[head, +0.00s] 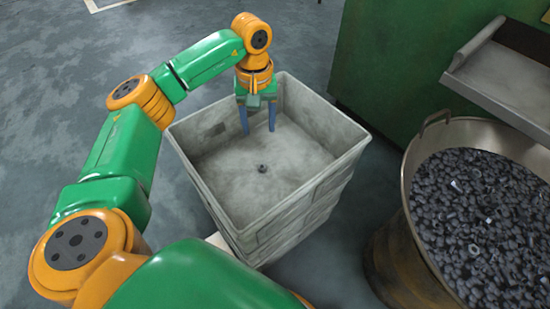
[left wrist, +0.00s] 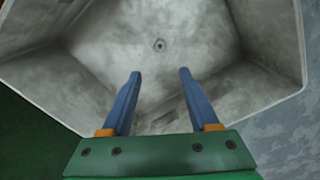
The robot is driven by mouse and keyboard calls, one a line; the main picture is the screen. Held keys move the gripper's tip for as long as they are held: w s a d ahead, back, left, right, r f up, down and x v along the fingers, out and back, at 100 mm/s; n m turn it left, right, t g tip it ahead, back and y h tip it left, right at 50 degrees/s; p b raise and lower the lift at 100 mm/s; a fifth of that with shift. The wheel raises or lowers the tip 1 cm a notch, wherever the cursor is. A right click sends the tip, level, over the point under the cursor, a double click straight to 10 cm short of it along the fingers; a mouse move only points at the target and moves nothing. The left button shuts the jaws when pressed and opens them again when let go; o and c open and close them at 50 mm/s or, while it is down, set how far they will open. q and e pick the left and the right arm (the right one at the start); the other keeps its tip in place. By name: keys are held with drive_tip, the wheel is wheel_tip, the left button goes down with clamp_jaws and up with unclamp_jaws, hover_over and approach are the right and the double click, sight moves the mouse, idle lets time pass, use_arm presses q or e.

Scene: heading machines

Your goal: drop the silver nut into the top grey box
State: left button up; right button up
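The top grey box (head: 205,204) stands open at the middle of the head view, on a stack of similar boxes. A small dark nut (head: 262,168) lies on its floor near the middle. In the left wrist view the nut (left wrist: 159,45) shows on the floor of the box (left wrist: 262,88), beyond the fingertips. My left gripper (head: 258,130) hangs over the far part of the box, fingers pointing down. In the left wrist view its blue fingers (left wrist: 160,72) are apart with nothing between them. My right gripper is not in view.
A large round bin (head: 408,190) full of dark metal parts stands at the right. A green machine (head: 385,65) with a grey metal chute (head: 500,75) is behind it. The floor (head: 45,130) at the left is clear.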

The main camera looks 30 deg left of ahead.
use_arm(q)
wheel_tip(320, 180, up, 7)
drive_tip(key=p, duration=0.2)
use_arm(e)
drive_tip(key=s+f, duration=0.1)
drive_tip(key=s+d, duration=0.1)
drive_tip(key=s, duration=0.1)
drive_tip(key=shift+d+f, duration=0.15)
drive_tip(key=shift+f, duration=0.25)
